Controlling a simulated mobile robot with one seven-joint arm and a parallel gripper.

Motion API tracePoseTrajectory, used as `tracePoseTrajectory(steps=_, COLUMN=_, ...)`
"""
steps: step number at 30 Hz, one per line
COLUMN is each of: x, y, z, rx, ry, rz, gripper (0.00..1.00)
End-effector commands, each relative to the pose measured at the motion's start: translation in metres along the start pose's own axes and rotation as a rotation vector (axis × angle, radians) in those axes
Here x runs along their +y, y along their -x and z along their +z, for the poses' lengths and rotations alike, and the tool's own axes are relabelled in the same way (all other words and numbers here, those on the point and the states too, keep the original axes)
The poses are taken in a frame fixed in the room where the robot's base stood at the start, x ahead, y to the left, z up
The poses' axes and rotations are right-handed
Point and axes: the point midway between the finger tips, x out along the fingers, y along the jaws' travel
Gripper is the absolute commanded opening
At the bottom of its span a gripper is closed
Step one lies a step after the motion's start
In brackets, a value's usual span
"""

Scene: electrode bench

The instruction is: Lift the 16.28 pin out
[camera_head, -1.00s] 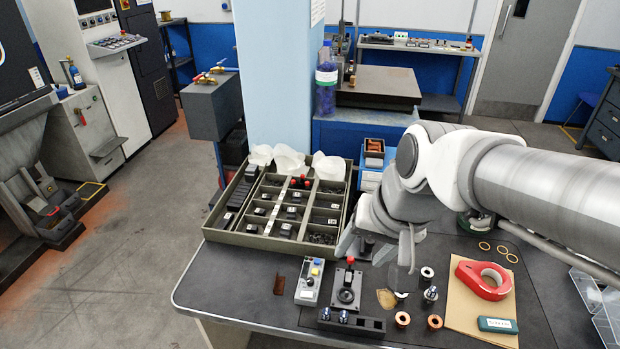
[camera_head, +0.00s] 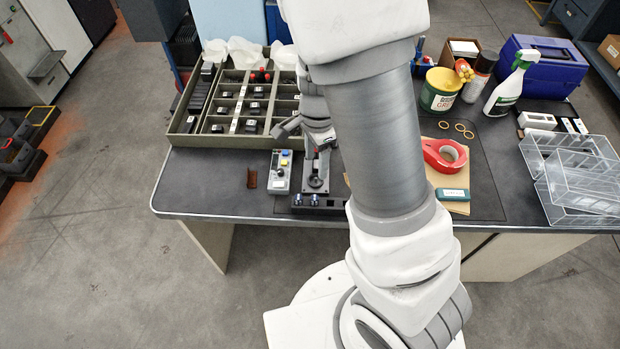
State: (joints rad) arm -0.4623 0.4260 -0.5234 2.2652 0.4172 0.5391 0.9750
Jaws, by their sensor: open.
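A black rack (camera_head: 330,207) lies at the bench's front edge, with two small blue-topped pins (camera_head: 298,199) standing at its left end. I cannot read any size mark, so I cannot tell which is the 16.28 pin. The rack's right end is hidden behind my arm. My gripper (camera_head: 303,134) is open, beyond the rack, near the front right corner of the compartment tray and above the far end of the black lever fixture (camera_head: 316,181). My arm partly hides it; I see nothing held in it.
The compartment tray (camera_head: 210,141) stands at the back left. A grey button box (camera_head: 281,172) sits left of the fixture. A red tape dispenser (camera_head: 445,155), clear trays (camera_head: 575,170) and a spray bottle (camera_head: 510,85) are on the right. The bench's front left is mostly clear.

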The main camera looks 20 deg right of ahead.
Motion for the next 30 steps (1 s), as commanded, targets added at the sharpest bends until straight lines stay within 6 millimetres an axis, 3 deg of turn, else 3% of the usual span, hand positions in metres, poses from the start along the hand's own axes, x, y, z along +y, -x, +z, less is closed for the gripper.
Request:
tracePoseTrajectory(steps=15, x=0.001, y=-0.101, z=-0.001, rx=0.001, ry=-0.005, rz=0.006, gripper=0.61)
tracePoseTrajectory(steps=26, x=-0.002, y=-0.13, z=-0.001, rx=0.001, ry=-0.003, rz=0.004, gripper=0.61)
tracePoseTrajectory(steps=30, x=-0.006, y=-0.15, z=-0.003, rx=0.001, ry=-0.003, rz=0.004, gripper=0.61)
